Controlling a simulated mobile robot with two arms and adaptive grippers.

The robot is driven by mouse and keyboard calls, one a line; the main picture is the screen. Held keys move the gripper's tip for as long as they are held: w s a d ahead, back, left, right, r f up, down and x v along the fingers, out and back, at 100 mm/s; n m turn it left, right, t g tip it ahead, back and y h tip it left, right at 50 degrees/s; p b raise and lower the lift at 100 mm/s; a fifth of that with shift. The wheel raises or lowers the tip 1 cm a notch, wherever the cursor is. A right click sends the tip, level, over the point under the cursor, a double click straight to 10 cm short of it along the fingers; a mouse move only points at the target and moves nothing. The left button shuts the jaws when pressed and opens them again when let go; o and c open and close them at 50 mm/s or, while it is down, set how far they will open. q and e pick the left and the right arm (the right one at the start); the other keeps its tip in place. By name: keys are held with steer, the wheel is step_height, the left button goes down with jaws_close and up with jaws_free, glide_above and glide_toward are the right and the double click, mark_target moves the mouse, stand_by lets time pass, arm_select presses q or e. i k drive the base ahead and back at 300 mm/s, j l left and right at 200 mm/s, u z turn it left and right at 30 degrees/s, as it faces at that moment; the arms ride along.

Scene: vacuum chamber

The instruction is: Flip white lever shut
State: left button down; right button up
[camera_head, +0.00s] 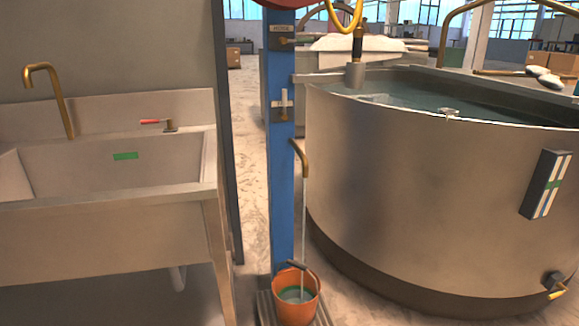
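The white lever (285,98) is on the front of a blue post (281,190) in the middle of the view. It looks upright, with a brass fitting at its lower end. A brass spout (301,155) comes off the post below it, and a thin stream of water falls from it into an orange bucket (295,311). The bucket holds water and has a green band inside. Neither of my grippers is in view.
A steel sink (95,205) with a brass tap and a red-handled lever (150,122) stands at the left. A large round steel tank (420,190) full of liquid fills the right. A narrow floor gap lies between sink and post.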

mark_target(283, 114)
steer(key=i+l, duration=0.15)
steer(key=i, duration=0.35)
steer(key=i+l, duration=0.2)
steer(key=i, duration=0.3)
steer(key=i+l, duration=0.15)
steer(key=i, duration=0.3)
